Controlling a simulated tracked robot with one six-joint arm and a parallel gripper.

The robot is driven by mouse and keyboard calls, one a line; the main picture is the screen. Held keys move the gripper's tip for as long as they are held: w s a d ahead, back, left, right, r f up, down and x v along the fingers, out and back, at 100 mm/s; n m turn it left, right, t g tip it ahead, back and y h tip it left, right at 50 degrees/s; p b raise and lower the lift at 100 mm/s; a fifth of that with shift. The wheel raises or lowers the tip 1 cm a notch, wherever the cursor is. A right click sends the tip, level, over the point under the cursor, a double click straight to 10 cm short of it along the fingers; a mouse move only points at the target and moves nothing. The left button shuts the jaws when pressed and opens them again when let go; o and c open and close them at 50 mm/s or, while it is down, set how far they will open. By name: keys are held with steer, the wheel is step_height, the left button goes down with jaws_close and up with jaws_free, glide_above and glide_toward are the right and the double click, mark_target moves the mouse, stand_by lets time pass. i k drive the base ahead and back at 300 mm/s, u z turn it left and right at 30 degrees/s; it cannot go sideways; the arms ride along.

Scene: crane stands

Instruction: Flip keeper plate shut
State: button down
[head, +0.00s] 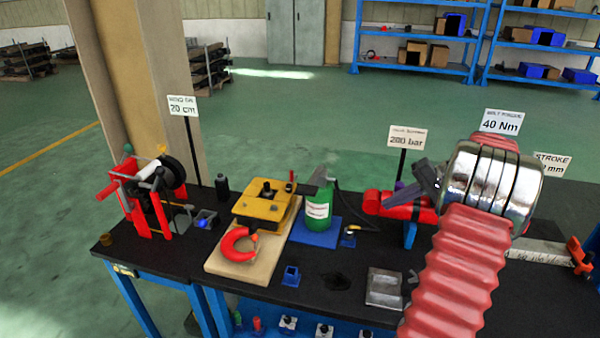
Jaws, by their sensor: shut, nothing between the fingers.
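A yellow plate-like block (264,200) with dark fittings on top lies on a beige board (222,266) on the bench, left of centre. A red C-shaped hook or shackle (233,250) rests on the front of that board. No part is marked as the keeper plate, and I cannot tell which part it is or how far it stands open. My gripper (412,187), dark grey at the end of my chrome wrist, is shut and empty. In the picture it overlaps a red device (378,204) at the right; contact cannot be told. It is well right of the yellow block.
A green bottle-like jack (319,205) stands on a blue base between the yellow block and my gripper. A red winch (150,195) stands at the left end. A grey metal block (384,287) lies at the front. Sign posts rise behind the bench (325,262). My arm hides the right part.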

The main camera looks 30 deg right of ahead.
mark_target(292, 175)
steer(key=i, duration=0.85)
